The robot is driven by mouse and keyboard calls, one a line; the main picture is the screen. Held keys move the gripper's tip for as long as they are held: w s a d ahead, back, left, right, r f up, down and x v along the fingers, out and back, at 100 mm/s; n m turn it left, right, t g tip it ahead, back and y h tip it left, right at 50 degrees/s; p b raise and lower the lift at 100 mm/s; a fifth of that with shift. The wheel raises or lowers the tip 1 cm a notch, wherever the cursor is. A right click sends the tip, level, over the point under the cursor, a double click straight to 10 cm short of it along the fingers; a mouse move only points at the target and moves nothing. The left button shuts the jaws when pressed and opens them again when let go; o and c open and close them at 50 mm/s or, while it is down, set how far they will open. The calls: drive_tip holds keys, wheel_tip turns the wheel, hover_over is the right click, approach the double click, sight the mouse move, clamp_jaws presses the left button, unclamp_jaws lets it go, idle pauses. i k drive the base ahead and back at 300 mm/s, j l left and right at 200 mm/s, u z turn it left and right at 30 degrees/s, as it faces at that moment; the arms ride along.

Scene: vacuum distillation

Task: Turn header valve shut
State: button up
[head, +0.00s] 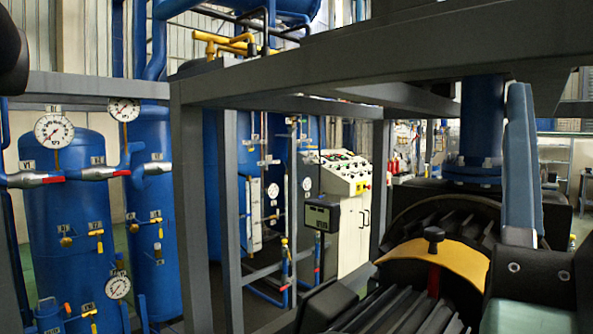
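I cannot tell which valve is the header valve. A red valve handle (54,180) sits on the silvery header pipe at the left, in front of the blue tanks. Another red handle (122,173) sits further right along that pipe. Yellow valve handles (226,42) show at the top, on piping above the grey frame. Small yellow valves (96,233) sit lower on the front of the left tank. Whether any valve is open or shut is not clear from here. I cannot make out my gripper in this view, and nothing is seen touching these valves.
A grey steel frame (188,200) stands in the middle, with beams across the top. Blue tanks (72,225) with round gauges (54,130) stand at the left. A white control cabinet (352,215) is further back. Dark ribbed machinery with a yellow band (445,254) fills the lower right.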

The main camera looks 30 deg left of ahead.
sight(61, 178)
drive_tip(key=u, duration=1.7)
drive_tip(key=i+j+u, duration=0.45)
drive_tip(key=i+j, duration=0.25)
drive_tip(key=i, duration=0.3)
drive_tip(key=i+j, duration=0.3)
drive_tip(key=i, duration=0.2)
drive_tip(key=i+j, duration=0.25)
drive_tip(key=i, duration=0.3)
drive_tip(key=i+l+z, duration=0.1)
drive_tip(key=i+l, duration=0.5)
drive_tip(key=l, duration=0.15)
